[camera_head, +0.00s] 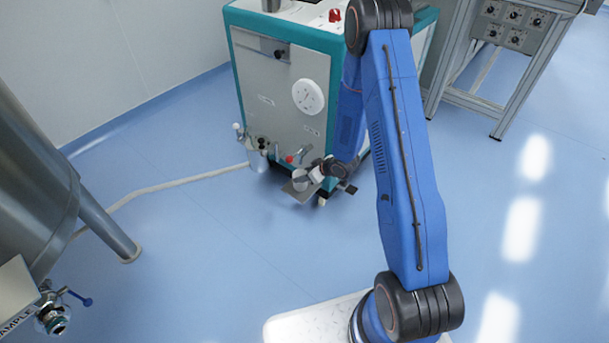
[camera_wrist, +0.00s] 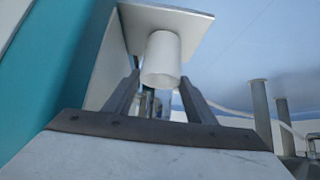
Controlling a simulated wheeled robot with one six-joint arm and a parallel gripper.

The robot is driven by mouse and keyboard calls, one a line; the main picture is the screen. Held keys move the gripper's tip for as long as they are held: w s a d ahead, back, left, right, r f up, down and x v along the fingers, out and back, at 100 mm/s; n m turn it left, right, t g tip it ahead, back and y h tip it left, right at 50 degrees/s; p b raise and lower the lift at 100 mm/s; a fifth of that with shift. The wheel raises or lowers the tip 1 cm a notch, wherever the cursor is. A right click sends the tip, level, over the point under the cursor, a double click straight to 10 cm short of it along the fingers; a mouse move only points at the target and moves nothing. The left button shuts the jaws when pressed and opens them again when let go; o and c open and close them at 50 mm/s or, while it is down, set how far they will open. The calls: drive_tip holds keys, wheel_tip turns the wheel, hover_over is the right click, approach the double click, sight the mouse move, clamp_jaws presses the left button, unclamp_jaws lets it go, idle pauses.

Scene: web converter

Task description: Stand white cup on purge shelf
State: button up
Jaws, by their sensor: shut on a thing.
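The white cup (camera_head: 300,175) is at the front of the teal and white machine, over the small grey purge shelf (camera_head: 299,194). My gripper (camera_head: 315,173) comes in from the right and is shut on the cup. In the wrist view the white cup (camera_wrist: 161,60) sits between the two fingertips of my gripper (camera_wrist: 160,80). The flat purge shelf (camera_wrist: 190,27) lies against the far end of the cup in that view. I cannot tell whether cup and shelf touch. Part of the cup's sides is hidden by the fingers.
The machine (camera_head: 285,95) has a round dial (camera_head: 308,96) and several small valves on its front. A white hose (camera_head: 165,185) runs along the floor to the left. A steel vessel (camera_head: 35,170) stands at the left.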

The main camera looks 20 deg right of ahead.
drive_tip(key=shift+f, duration=0.1)
drive_tip(key=o, duration=1.4)
drive_tip(key=v, duration=1.2)
drive_tip(key=shift+s+d, duration=0.1)
